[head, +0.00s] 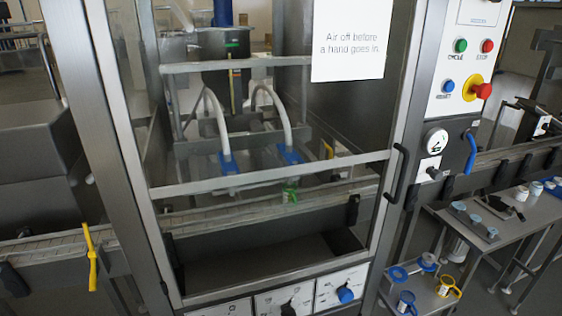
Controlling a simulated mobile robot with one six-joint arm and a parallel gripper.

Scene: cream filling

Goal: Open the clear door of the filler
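The clear door (270,178) of the filler fills the middle of the head view, with a metal frame and cross rails. It appears shut. Its black bar handle (396,173) is upright on the right side of the door. A white sign (350,40) at the door's upper right reads "Air off before a hand goes in." Behind the pane are two nozzles with blue fittings (229,162) and pale hoses, and a small green item (290,191) below the right one. My gripper is not in view.
Right of the door, a panel holds buttons, a red emergency stop (482,91), a gauge (435,141) and a blue lever (470,153). A conveyor (60,243) runs through the machine. A low table (440,290) with rings and jars stands at the lower right.

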